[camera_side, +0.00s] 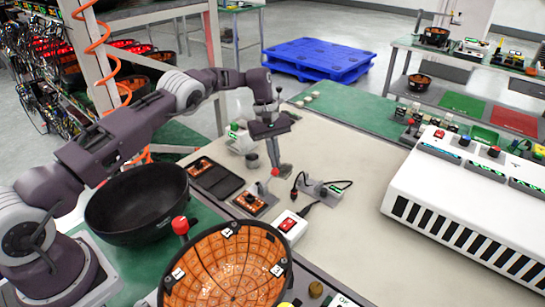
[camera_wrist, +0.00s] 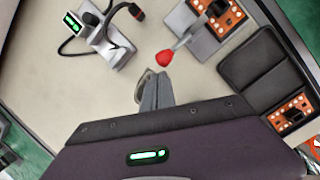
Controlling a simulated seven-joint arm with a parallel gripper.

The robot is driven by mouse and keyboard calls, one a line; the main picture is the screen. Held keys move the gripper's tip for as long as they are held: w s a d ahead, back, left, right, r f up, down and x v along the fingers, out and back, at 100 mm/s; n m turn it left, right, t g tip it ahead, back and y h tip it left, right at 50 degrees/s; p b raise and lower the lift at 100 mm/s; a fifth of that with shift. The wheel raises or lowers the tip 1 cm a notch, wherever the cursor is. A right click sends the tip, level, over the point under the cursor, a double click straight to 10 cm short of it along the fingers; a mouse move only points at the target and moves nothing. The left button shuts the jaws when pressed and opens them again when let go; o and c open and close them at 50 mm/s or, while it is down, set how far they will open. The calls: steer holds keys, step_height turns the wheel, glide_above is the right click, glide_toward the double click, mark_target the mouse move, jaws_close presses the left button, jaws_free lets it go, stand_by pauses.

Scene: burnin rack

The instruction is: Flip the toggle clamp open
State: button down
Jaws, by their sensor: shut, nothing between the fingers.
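The toggle clamp has a metal lever ending in a red knob (camera_wrist: 165,57). The lever rises at a slant from a small grey fixture holding an orange board (camera_wrist: 222,14). In the side view the red knob (camera_side: 275,172) shows just beside my fingertips, and the fixture (camera_side: 250,203) lies below it to the left. My gripper (camera_wrist: 152,90) is shut and empty. In the wrist view its fingertips are a little below and left of the knob, with a visible gap. In the side view the gripper (camera_side: 278,170) points down over the pale tabletop.
A dark tray with an orange board (camera_side: 215,180) lies left of the fixture. A small cabled connector stand (camera_side: 322,190) and a red-switch box (camera_side: 290,225) are close to the right. A black bowl (camera_side: 140,203) and a white slotted unit (camera_side: 470,200) flank the area.

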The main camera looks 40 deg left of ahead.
steer(key=shift+w+f, duration=0.15)
steer(key=shift+f, duration=0.25)
stand_by(1.4)
steer(key=shift+s+f, duration=0.25)
steer(key=shift+s, duration=0.5)
steer(key=shift+r, duration=0.1)
steer(key=v, duration=0.7)
